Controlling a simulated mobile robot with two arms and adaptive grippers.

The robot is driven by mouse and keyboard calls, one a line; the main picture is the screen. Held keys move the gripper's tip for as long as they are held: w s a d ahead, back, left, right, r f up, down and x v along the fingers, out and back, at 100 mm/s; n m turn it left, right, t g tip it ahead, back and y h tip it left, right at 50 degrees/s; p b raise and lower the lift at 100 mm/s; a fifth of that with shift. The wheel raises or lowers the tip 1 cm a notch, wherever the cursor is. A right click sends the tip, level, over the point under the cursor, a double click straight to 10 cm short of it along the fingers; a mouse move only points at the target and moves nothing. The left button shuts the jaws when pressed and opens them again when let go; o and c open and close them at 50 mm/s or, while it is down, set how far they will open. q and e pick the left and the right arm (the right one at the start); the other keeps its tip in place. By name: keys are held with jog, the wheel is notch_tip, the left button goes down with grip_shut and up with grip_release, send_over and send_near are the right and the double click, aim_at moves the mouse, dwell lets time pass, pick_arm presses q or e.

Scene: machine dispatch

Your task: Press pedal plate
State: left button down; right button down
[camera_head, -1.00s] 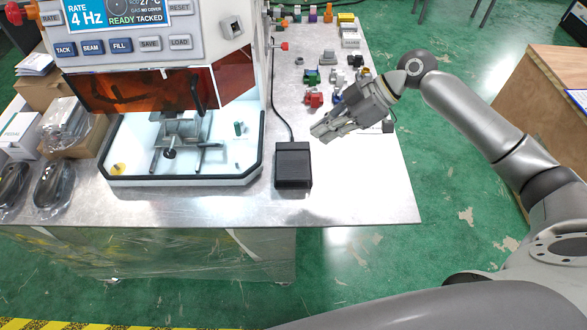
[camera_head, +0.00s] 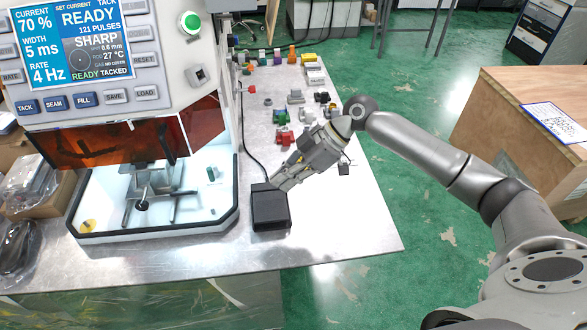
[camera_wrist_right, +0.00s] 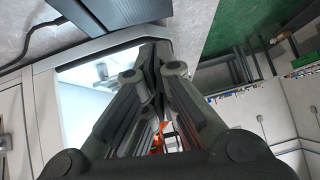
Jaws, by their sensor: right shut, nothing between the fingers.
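The black pedal plate (camera_head: 270,208) lies on the metal table in front of the machine's right side, with a cable running back from it. Its dark edge also shows at the top of the right wrist view (camera_wrist_right: 105,18). My right gripper (camera_head: 276,184) is shut and empty, its fingertips pointing down-left at the pedal's back right corner. Whether the tips touch the pedal I cannot tell. The wrist view shows the closed fingers (camera_wrist_right: 155,55) together. My left gripper is not in view.
The welding machine (camera_head: 110,100) stands to the left, its white-floored chamber (camera_head: 150,215) open. Small coloured parts, including a red one (camera_head: 284,137), sit behind my right gripper. The table (camera_head: 340,245) is clear to the pedal's right. A wooden crate (camera_head: 500,120) stands at far right.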

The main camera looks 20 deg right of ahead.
aim_at(273, 211)
jog(key=x, duration=0.4)
jog(key=shift+r+p, duration=0.1)
jog(key=shift+p, duration=0.3)
jog(key=f, duration=0.2)
jog(key=f+p, duration=0.1)
jog(key=shift+s+a+f, duration=0.1)
jog(key=shift+a+f, duration=0.2)
jog(key=shift+f, duration=0.6)
